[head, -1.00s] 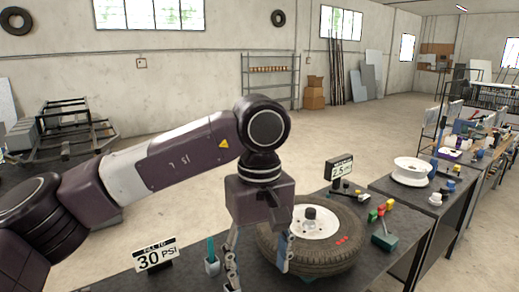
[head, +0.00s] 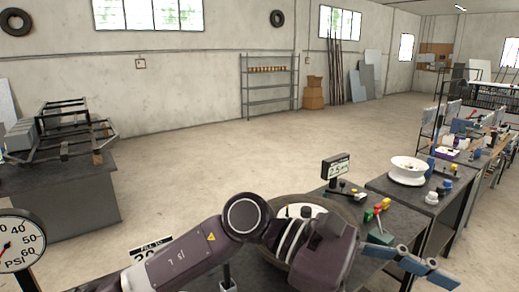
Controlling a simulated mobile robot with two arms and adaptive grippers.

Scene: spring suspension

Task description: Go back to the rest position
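My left arm comes in from the bottom and reaches over the dark workbench (head: 412,218). My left gripper (head: 412,265) points right, its body in front of a tire (head: 350,212) with a white rim (head: 300,210). Nothing is visibly held. My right gripper is not in view.
A "FILL TO" sign (head: 152,247) is partly hidden by my arm. A round PSI gauge (head: 18,245) is at the left edge. A display (head: 336,169) stands behind the tire. A green tool (head: 381,237) lies right of it. Open floor lies behind the bench.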

